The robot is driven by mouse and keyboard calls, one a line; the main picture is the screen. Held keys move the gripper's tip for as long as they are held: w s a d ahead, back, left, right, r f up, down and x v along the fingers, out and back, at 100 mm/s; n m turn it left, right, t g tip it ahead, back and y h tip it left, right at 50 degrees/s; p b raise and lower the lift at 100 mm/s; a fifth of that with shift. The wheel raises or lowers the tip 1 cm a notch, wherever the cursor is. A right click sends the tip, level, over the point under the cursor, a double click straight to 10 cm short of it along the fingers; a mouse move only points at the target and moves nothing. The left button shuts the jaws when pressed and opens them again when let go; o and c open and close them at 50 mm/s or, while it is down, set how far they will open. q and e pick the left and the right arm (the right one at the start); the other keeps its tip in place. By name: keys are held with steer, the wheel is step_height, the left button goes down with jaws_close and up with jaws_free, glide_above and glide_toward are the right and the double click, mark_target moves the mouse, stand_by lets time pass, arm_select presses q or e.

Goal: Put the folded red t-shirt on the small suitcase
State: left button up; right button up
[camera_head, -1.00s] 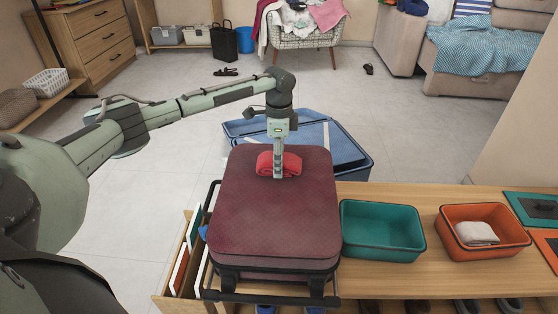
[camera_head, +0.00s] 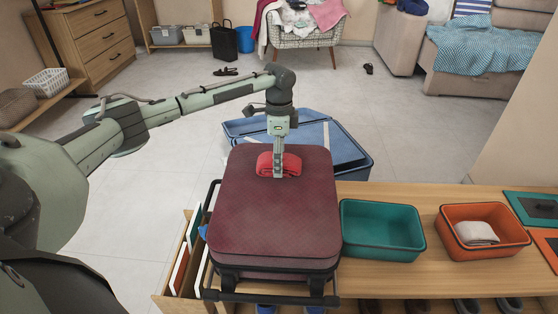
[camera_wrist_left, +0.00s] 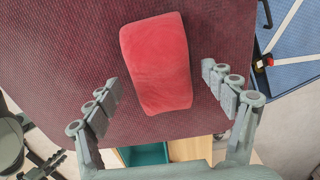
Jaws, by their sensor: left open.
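The folded red t-shirt (camera_head: 291,164) lies on top of the closed dark red small suitcase (camera_head: 275,215), near its far edge. My left gripper (camera_head: 278,174) is right at the shirt, pointing down, and hides part of it in the head view. In the left wrist view the red t-shirt (camera_wrist_left: 157,62) rests on the suitcase lid (camera_wrist_left: 60,50). The fingers of my left gripper (camera_wrist_left: 166,90) are spread wide, one on each side, with visible gaps to the shirt. My right gripper is not in view.
An open blue suitcase (camera_head: 350,150) lies behind on the floor.

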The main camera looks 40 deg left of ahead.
arm_select(q)
step_height(320, 180, up, 10)
steer(key=shift+r, duration=0.7)
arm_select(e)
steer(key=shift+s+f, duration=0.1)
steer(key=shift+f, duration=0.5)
